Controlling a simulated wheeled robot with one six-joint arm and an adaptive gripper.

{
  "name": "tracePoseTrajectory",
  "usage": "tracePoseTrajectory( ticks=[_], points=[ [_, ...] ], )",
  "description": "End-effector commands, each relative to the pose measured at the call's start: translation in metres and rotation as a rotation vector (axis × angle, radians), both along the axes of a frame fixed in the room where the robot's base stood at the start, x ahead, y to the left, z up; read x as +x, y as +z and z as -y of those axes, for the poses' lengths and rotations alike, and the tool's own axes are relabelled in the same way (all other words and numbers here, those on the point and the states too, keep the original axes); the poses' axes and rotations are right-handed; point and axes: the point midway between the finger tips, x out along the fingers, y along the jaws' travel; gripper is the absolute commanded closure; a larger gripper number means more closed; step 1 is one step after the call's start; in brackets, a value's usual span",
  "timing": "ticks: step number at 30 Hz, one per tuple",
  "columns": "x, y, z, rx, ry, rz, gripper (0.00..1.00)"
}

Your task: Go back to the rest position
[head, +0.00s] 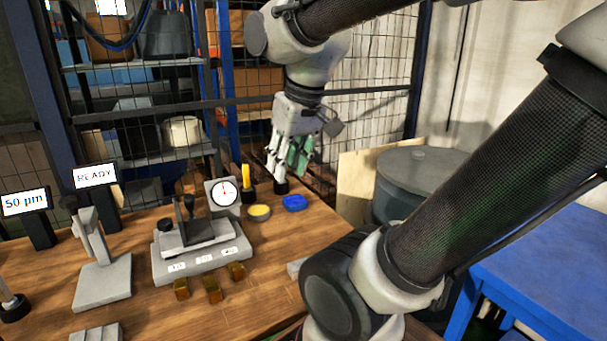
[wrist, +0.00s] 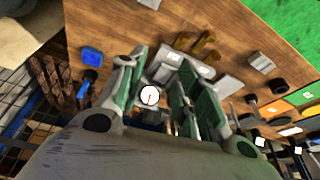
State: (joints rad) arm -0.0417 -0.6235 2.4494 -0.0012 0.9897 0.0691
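My gripper (head: 289,165) hangs fingers down over the back right of the wooden bench, in front of the mesh shelving. In the wrist view its green-padded fingers (wrist: 160,76) stand apart with a gap between them and nothing held. The dial gauge (head: 223,192) stands on the bench to the left of my gripper; its white face also shows between the fingers in the wrist view (wrist: 149,95). My arm is bent, with the upper links high above the bench.
The bench (head: 285,235) holds a grey fixture (head: 200,262), several small amber blocks (head: 213,290), a yellow-topped dish (head: 259,212) and a blue dish (head: 294,203). A black-based piece (head: 281,187) is close below my fingers. A grey drum (head: 410,175) and blue table (head: 545,265) stand right.

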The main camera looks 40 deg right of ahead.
Motion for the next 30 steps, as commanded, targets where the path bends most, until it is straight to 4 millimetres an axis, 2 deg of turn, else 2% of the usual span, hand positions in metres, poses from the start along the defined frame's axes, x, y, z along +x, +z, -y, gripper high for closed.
tracePoseTrajectory(
  ticks=[1,3,6,30],
  points=[
    [-0.014,-0.005,0.004,-0.005,0.003,0.019,0.66],
    [-0.027,-0.01,0.007,-0.012,0.011,0.035,0.66],
    [-0.036,-0.016,0.009,-0.018,0.018,0.048,0.66],
    [-0.038,-0.017,0.009,-0.019,0.02,0.049,0.66]
  ],
)
